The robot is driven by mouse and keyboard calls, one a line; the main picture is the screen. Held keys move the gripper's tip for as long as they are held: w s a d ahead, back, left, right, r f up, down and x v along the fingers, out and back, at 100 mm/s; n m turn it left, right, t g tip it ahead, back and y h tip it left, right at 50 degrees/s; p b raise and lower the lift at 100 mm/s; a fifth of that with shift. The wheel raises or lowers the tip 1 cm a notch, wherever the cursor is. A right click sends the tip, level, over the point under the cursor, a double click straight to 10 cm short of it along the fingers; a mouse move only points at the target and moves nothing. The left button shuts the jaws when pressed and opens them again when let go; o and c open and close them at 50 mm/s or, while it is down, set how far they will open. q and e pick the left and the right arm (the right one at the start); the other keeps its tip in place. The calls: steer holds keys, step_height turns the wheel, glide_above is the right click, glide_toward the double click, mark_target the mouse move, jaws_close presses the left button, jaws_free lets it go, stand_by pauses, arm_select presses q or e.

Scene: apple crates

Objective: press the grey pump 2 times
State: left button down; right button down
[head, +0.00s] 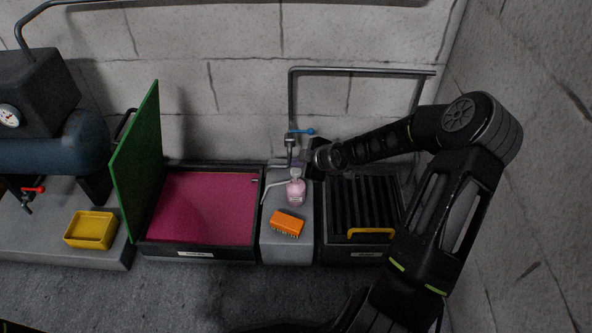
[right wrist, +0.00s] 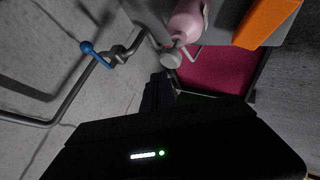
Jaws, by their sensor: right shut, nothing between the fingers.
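A pink bottle (head: 296,190) stands upright on a grey block between two dark-framed bins. Its grey pump (head: 296,173) is on top; in the right wrist view the pump head (right wrist: 171,58) shows at the end of the pink bottle (right wrist: 187,22). My right gripper (head: 312,172) is shut and empty, just right of the pump in the head view. The dark gripper tip (right wrist: 155,93) is near the pump head in the right wrist view, with a gap visible between them. The fingertips are dark and hard to make out. My left gripper is not in view.
An orange brush (head: 287,224) lies in front of the bottle. A blue-handled tap (head: 301,132) and pipe stand behind it. The pink-floored bin (head: 258,215) with a raised green lid (head: 138,165) is left; a slatted black bin (head: 338,255) is right.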

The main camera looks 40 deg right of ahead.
mark_target(298, 172)
stand_by(0.4)
steer(key=shift+f, duration=0.4)
steer(key=shift+s+f+b, duration=0.1)
steer(key=shift+f+b, duration=0.65)
steer(key=shift+f, duration=0.3)
stand_by(1.1)
steer(key=shift+r, duration=0.15)
steer(key=shift+r+p, duration=1.25)
steer(key=shift+p, duration=0.15)
step_height(298, 172, up, 5)
steer(key=p, duration=0.5)
stand_by(0.5)
